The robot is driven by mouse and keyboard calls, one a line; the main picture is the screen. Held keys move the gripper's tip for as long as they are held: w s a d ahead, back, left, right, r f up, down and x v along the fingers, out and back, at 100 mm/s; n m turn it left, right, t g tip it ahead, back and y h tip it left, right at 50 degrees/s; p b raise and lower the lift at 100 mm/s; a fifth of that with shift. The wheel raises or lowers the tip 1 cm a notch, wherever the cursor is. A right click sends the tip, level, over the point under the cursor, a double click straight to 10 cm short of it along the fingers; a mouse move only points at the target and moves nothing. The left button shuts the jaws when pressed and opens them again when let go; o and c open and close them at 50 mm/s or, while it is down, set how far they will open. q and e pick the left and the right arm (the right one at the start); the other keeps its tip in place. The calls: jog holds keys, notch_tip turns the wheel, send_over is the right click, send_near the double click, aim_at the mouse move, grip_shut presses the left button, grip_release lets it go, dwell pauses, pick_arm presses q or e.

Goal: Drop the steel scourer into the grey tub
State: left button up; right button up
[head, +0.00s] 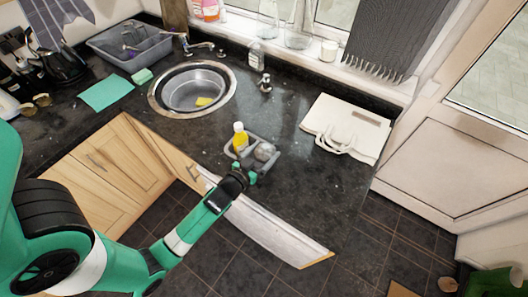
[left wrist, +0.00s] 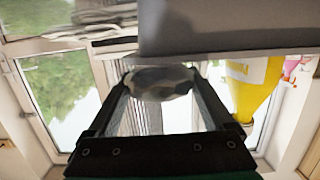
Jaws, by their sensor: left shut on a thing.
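The steel scourer (head: 265,151) is a round silver-grey lump at the small grey caddy on the front counter. In the left wrist view the scourer (left wrist: 160,82) sits between the fingertips of my left gripper (left wrist: 162,90). In the head view my left gripper (head: 251,168) reaches in from the front and is shut on the scourer. A larger grey tub (head: 118,59) stands at the back left of the counter with a few things in it. Whether the scourer touches the caddy is unclear. My right gripper is out of view.
The small grey caddy (head: 246,163) holds a yellow bottle (head: 240,138) close beside the scourer. The round sink (head: 160,104) with a yellow sponge lies between caddy and tub. A tap (head: 200,45) and soap bottle stand behind the sink.

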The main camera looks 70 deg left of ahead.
pick_arm(q)
jog(key=shift+f+b, duration=0.6)
jog(key=shift+f, duration=0.05)
jog(key=o, duration=1.2)
jog(key=shift+r+p, duration=0.6)
jog(key=shift+p, duration=0.05)
jog(key=shift+s+d+r, duration=0.1)
jog(key=shift+s+d, duration=0.1)
jog(key=shift+s, duration=0.1)
jog(key=b+v, duration=0.3)
jog(key=v, duration=0.8)
jog(key=shift+s+d+r, duration=0.1)
